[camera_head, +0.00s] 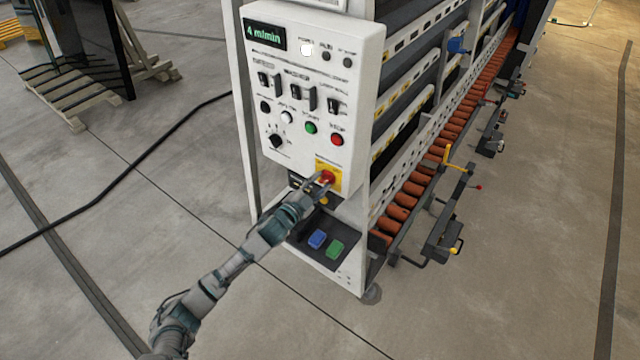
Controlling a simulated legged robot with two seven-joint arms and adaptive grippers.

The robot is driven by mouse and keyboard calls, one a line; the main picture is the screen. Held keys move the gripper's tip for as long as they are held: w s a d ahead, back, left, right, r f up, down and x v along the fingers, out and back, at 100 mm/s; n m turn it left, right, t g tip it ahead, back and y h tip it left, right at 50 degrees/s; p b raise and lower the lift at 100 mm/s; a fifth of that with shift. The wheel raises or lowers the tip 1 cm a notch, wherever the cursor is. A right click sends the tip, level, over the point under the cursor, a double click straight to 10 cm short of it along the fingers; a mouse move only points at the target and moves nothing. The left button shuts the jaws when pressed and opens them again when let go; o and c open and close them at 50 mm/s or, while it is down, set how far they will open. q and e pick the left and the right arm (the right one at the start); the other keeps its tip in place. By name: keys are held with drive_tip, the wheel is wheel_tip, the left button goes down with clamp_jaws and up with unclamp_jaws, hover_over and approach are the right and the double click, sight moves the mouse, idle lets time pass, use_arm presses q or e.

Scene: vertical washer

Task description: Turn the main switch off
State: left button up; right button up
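The main switch (327,177) is a red knob on a yellow plate at the lower right of the white control panel (350,85). My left gripper (318,183) is at the switch, with its fingers at the red knob from the lower left. The fingers partly cover the knob. They are too small to tell whether they are closed on it or only touching it. My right gripper is not in view.
The panel also carries a green button (311,127), a red button (337,139) and a lit display (265,36). Below is a dark shelf (312,259) with a blue and a green block. Orange rollers (412,188) run along the right. The floor at left is mostly clear.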

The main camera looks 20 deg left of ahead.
use_arm(q)
drive_tip(key=shift+a, duration=0.2)
drive_tip(key=shift+c, duration=0.2)
drive_tip(key=shift+d, duration=0.2)
drive_tip(key=c, duration=0.4)
drive_tip(key=shift+d, duration=0.25)
clamp_jaws()
drive_tip(key=shift+s+d+r, duration=0.1)
drive_tip(key=shift+d, duration=0.15)
drive_tip(key=shift+a, duration=0.15)
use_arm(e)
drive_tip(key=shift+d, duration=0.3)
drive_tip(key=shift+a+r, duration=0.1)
